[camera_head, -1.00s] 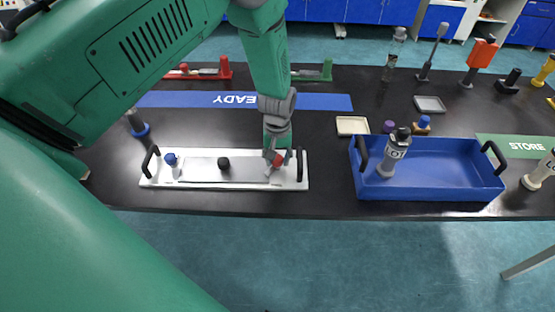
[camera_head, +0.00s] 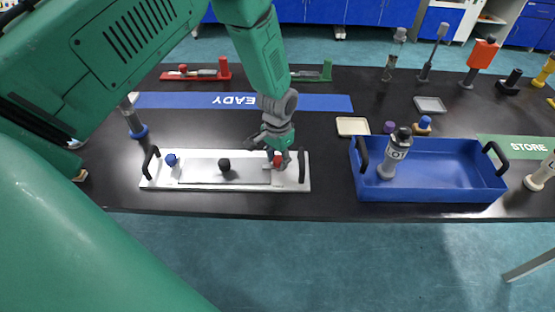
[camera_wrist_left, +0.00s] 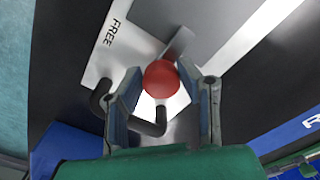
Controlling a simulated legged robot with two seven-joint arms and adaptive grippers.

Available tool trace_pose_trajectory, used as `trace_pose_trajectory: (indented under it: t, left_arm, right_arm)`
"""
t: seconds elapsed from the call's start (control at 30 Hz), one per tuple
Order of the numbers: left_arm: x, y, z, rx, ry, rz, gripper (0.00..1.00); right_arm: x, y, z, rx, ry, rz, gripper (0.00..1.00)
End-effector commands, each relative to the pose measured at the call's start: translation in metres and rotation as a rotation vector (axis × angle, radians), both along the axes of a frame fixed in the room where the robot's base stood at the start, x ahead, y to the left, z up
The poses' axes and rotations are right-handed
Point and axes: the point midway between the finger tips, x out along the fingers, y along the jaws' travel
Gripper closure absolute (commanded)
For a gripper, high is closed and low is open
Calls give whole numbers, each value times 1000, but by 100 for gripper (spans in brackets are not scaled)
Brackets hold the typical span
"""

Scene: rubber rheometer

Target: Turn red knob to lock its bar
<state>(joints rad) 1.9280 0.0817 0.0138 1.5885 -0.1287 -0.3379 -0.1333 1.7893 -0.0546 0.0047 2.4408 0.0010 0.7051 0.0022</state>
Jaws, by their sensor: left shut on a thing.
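The red knob (camera_head: 277,160) stands near the right end of a white plate (camera_head: 225,187) with black end handles. My left gripper (camera_head: 278,148) comes down over it from behind. In the left wrist view the red knob (camera_wrist_left: 161,79) sits between the two fingers of my left gripper (camera_wrist_left: 163,88), which is shut on it. A grey bar (camera_wrist_left: 180,43) runs out from beside the knob. The word FREE is printed on the plate nearby. The knob's lower part is partly hidden by the fingers. My right gripper is not in view.
A black knob (camera_head: 224,164) and a blue knob (camera_head: 171,160) stand on the same plate. A cream dish (camera_head: 353,126) lies behind. The table's front edge is close to the plate.

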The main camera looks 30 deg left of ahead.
Motion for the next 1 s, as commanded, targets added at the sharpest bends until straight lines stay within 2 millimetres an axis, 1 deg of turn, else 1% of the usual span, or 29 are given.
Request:
trace_pose_trajectory:
  t: [0.03,0.23,0.67,0.7,0.73,0.77,1.0]
  left_arm:
    - [-1,-3,-1,-4,1,-17,98]
    - [-1,-3,-1,-4,1,-57,98]
    - [-1,-3,-1,-4,2,-65,98]
    - [-1,-3,-1,-4,2,-65,62]
    - [-1,-3,-1,-4,2,-65,52]
    - [-1,-3,-1,-4,2,-65,49]
    - [-1,-1,0,-2,0,-62,49]
  right_arm:
    - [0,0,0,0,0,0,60]
    - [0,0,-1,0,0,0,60]
    - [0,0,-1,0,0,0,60]
    - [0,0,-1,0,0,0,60]
    - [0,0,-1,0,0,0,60]
    - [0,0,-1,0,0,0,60]
    - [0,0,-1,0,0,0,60]
